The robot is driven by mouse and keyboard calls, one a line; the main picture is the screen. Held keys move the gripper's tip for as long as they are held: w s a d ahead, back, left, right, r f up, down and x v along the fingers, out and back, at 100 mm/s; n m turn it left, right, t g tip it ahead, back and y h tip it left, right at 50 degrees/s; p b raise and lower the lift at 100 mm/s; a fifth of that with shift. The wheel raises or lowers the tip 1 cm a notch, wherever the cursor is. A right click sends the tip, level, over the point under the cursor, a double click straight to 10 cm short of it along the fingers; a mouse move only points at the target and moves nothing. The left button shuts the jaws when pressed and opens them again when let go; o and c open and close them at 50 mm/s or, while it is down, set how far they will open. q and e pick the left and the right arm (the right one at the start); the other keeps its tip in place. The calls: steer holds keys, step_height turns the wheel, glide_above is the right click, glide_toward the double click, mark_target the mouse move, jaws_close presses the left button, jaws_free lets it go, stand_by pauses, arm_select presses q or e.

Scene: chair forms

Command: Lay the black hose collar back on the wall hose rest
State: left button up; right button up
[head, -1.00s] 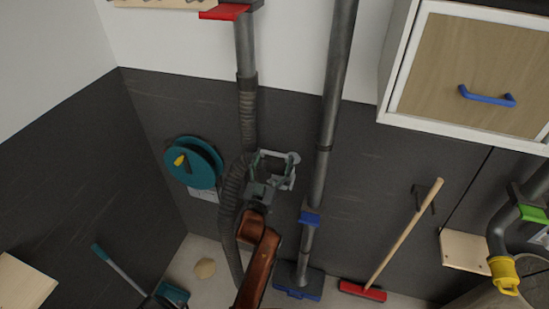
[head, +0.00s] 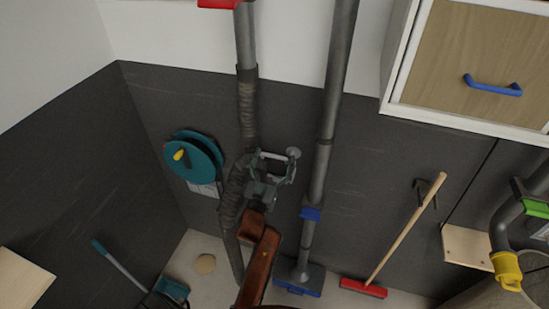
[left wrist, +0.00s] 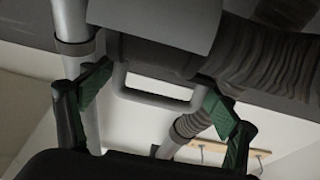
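My left gripper (head: 273,160) is in front of the dark wall, beside the ribbed hose (head: 232,190). In the left wrist view its green-padded fingers (left wrist: 157,95) stand wide apart, one at each side of a grey loop handle (left wrist: 160,98) under the dark hose collar (left wrist: 150,52). The ribbed hose leaves the collar toward the right there. In the head view the gripper mostly hides the collar. I cannot make out the wall hose rest for certain. My right gripper is out of view.
A grey pipe (head: 330,110) with a blue fitting (head: 311,214) runs close to the right of the gripper. A teal reel (head: 193,157) hangs at left. A broom (head: 405,230) leans at right, below a wall cabinet (head: 460,60). Open wall lies between pipe and broom.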

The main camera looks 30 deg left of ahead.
arm_select(q)
steer(key=shift+o, duration=1.3)
step_height(320, 180, up, 10)
steer(key=shift+d+f, duration=0.1)
